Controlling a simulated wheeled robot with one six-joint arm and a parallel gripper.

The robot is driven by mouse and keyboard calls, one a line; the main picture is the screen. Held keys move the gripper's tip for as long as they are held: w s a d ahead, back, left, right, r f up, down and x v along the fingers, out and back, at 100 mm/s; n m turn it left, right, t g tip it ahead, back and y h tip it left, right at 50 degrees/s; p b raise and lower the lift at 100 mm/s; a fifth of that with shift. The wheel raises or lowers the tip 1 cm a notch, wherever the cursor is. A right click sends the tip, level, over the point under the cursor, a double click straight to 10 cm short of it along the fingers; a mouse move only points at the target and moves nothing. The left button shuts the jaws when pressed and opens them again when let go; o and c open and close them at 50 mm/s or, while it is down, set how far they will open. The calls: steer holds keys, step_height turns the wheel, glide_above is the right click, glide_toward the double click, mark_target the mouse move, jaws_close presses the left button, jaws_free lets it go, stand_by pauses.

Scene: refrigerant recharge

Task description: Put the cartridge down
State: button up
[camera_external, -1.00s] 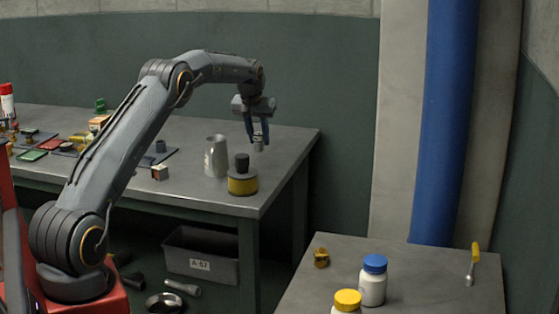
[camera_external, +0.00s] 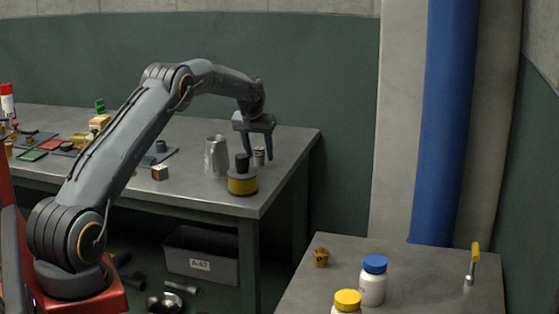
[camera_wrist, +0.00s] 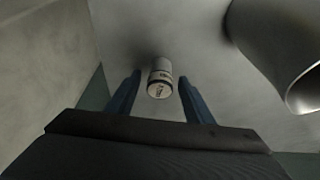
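The cartridge is a small pale metal cylinder (camera_external: 259,157) with a dark band. It stands on the grey workbench (camera_external: 215,205) near its right end, just behind the yellow-and-black round container. It also shows in the wrist view (camera_wrist: 160,80), with printed marks on its near end. My gripper (camera_external: 258,157) is low over the bench with its two blue fingers spread. In the wrist view my gripper (camera_wrist: 159,80) has one finger on each side of the cartridge, with a clear gap on both sides.
The yellow-and-black container (camera_external: 242,178) and a silver tapered vessel (camera_external: 216,157) stand close to the left. The vessel also shows at the right of the wrist view (camera_wrist: 275,45). The bench's right edge is near. Small parts lie farther left. A second table (camera_external: 420,275) holds bottles.

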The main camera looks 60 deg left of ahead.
steer(key=shift+r, duration=0.25)
steer(key=b+v, duration=0.1)
steer(key=v, duration=1.1)
